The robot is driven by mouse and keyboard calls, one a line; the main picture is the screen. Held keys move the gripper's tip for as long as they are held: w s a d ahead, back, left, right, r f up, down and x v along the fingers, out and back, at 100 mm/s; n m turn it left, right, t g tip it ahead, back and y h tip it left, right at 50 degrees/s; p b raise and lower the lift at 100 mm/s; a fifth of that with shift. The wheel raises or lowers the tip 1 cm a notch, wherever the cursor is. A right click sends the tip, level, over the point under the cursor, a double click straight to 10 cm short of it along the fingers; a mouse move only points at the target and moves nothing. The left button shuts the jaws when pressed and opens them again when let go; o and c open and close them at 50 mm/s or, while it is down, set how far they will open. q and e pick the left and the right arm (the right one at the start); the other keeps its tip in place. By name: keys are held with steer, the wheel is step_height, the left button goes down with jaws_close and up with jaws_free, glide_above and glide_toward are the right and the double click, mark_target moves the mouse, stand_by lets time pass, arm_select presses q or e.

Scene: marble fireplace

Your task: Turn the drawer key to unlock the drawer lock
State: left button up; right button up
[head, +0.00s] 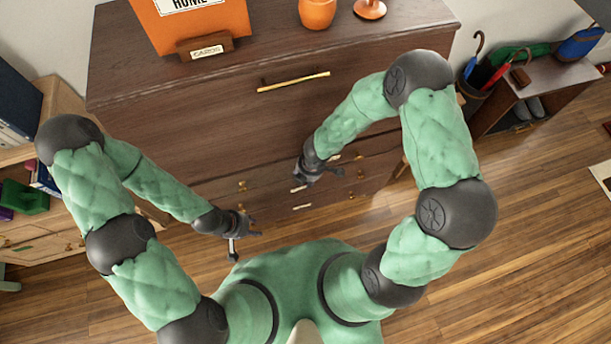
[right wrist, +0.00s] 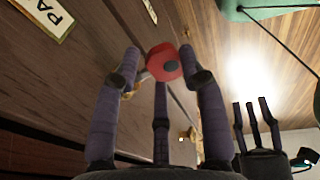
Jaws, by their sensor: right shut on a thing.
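The drawer key shows in the right wrist view as a round red head (right wrist: 159,58) with a dark centre, close against the brown drawer front. My right gripper (right wrist: 164,66) is shut on this red head, with fingers on both sides of it. A bit of brass shows just behind the left finger; the lock itself is mostly hidden. In the head view my right gripper (head: 318,172) is at the dresser's lower drawers (head: 270,190), and the key is hidden there. My left gripper (head: 240,232) is open and empty, apart from the dresser; its spread fingers also show in the right wrist view (right wrist: 256,115).
The wooden dresser (head: 200,110) carries an orange box (head: 215,25), an orange cup (head: 317,12) and a long brass handle (head: 293,81). A low shelf (head: 50,110) stands left; a bench (head: 555,80) with umbrellas beside it stands right. The wood floor (head: 540,240) at right is clear.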

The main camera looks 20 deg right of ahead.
steer(key=shift+a+f+h+b, duration=0.1)
steer(key=shift+h+b, duration=0.2)
steer(key=shift+b, duration=0.15)
steer(key=shift+a+h+b, duration=0.2)
steer(key=shift+h+b, duration=0.7)
steer(key=shift+h, duration=0.2)
steer(key=h+b, duration=0.1)
steer(key=h, duration=0.1)
steer(key=shift+a+h, duration=0.15)
steer(key=shift+h, duration=0.45)
steer(key=shift+b, duration=0.3)
